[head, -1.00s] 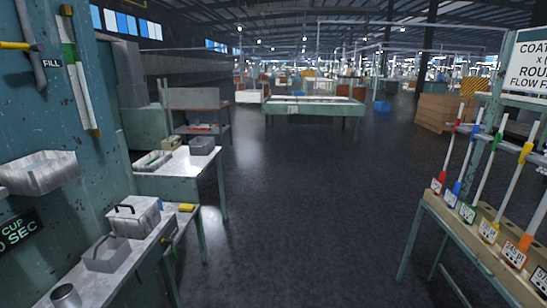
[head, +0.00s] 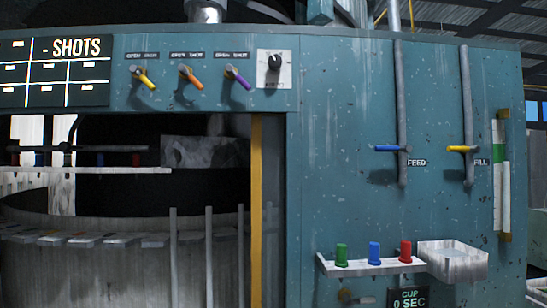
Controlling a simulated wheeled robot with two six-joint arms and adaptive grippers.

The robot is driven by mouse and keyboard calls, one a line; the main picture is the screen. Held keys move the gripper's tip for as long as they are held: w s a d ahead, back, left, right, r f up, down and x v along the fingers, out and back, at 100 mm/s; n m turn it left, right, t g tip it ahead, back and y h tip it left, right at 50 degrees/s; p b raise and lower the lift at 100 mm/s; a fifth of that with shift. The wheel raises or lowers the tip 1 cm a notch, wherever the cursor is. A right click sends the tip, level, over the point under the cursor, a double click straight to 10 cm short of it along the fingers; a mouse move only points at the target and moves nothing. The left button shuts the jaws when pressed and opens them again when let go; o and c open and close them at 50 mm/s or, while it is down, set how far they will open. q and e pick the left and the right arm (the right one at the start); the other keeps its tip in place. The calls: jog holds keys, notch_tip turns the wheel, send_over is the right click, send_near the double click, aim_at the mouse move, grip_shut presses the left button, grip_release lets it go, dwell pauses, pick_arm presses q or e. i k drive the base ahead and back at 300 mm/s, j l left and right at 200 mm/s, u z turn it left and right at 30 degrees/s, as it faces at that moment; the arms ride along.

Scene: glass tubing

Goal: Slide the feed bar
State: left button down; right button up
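The feed bar is a grey vertical bar (head: 402,110) on the blue-green machine panel, with a blue handle (head: 388,148) sticking out to the left near its lower end. The label FEED (head: 417,162) sits just right of the handle. A similar grey bar (head: 467,105) with a yellow handle (head: 461,149) stands to its right, labelled FILL (head: 481,161). Neither of my grippers shows in the head view.
A small shelf (head: 370,268) with green, blue and red capped pieces and a grey tray (head: 453,262) juts out below the bars. Three coloured levers (head: 187,77) and a black knob (head: 274,63) are at upper left. A round drum (head: 90,260) stands at lower left.

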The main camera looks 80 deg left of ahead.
aim_at(66, 147)
jog(key=u, duration=3.9)
